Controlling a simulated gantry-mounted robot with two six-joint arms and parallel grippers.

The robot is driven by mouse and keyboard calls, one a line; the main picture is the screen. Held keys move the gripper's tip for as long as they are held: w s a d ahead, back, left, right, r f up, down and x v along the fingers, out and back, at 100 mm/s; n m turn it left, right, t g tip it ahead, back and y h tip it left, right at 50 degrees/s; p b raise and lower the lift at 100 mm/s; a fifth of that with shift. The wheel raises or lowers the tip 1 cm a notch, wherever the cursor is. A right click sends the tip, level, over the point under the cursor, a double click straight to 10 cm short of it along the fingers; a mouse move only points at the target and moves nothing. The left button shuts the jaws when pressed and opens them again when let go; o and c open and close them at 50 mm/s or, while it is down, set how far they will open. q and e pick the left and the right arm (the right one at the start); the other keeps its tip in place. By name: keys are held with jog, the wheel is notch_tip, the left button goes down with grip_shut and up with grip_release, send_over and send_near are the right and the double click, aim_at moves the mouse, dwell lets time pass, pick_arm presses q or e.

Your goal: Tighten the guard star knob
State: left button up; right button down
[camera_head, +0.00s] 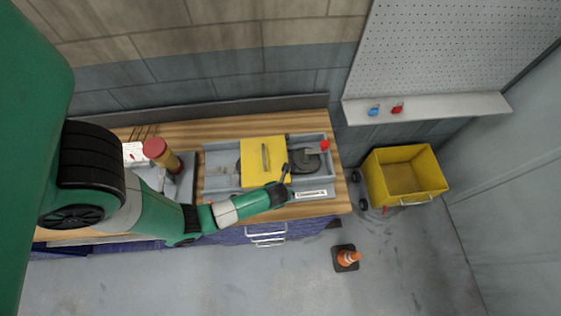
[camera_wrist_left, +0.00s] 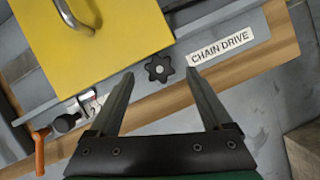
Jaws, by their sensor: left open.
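The black star knob (camera_wrist_left: 158,69) shows in the left wrist view, beside the edge of the yellow guard (camera_wrist_left: 125,45) and left of the CHAIN DRIVE label (camera_wrist_left: 230,46). My left gripper (camera_wrist_left: 162,73) is open and empty, with one finger on each side of the knob in the picture. I cannot tell whether the fingertips are level with it or short of it. In the head view my left gripper (camera_head: 286,182) is at the guard's front right corner, and I cannot make out the knob there. The guard (camera_head: 252,150) has a metal handle on top. My right gripper is not in view.
A black knob (camera_wrist_left: 66,122) and an orange lever (camera_wrist_left: 39,148) sit left of the left finger. A red-capped post (camera_head: 155,148) stands left on the wooden bench.

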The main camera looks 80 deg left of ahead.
pick_arm(q)
jog(key=p+v, duration=0.2)
jog(key=v, duration=0.7)
jog(key=shift+r, duration=0.2)
jog(key=shift+s, duration=0.1)
jog(key=shift+c, duration=0.3)
